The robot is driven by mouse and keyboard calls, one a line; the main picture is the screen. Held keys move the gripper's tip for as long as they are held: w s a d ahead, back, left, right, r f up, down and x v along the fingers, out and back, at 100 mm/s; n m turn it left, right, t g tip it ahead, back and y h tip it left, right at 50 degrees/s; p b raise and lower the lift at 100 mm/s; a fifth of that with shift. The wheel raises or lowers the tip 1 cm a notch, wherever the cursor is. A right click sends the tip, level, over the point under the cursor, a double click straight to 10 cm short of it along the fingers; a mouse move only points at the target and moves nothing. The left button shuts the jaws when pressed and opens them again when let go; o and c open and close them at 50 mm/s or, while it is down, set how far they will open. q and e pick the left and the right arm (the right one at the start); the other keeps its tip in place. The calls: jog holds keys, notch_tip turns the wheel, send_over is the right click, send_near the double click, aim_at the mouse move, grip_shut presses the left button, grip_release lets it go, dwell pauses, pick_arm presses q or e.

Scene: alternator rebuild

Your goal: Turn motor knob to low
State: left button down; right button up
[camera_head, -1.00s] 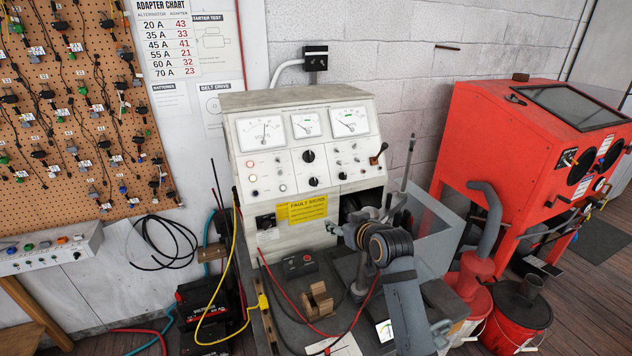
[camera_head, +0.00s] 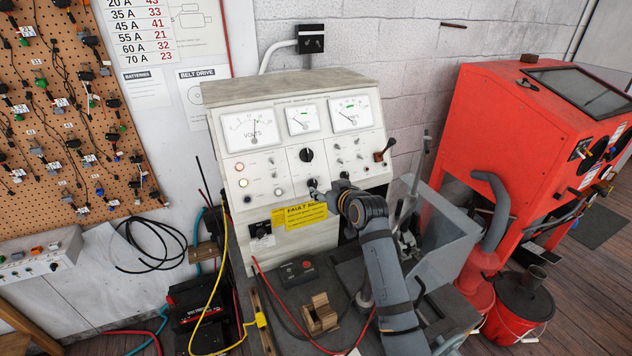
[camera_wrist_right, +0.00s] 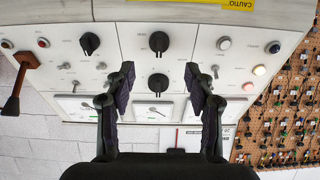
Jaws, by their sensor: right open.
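The test bench's white control panel (camera_head: 262,168) has several black knobs. Labels are too small to read, so I cannot tell which is the motor knob. One large knob (camera_head: 306,155) sits in the middle column in the head view. In the right wrist view, upside down, the middle column shows a knob (camera_wrist_right: 158,42) and another knob (camera_wrist_right: 158,83); a third knob (camera_wrist_right: 89,43) is to the left. My right gripper (camera_wrist_right: 159,71) is open and empty before the middle column, its fingers on either side of that column in the picture. My left gripper is out of view.
A lever (camera_head: 384,150) sticks out at the panel's right side. Small switches flank the middle column. Below are a wooden block (camera_head: 320,314) and red and yellow cables. A red cabinet (camera_head: 500,125) stands to the right.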

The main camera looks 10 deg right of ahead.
aim_at(315, 184)
jog(key=p+x, duration=0.1)
jog(key=x, duration=0.3)
jog(key=shift+w, duration=0.35)
jog(key=x, duration=0.3)
jog(key=shift+f+p, duration=0.15)
jog(key=shift+p, duration=0.25)
jog(key=shift+f, duration=0.1)
jog(key=c, duration=0.7)
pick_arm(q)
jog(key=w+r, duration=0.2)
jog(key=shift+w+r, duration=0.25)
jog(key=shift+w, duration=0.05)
pick_arm(e)
grip_shut()
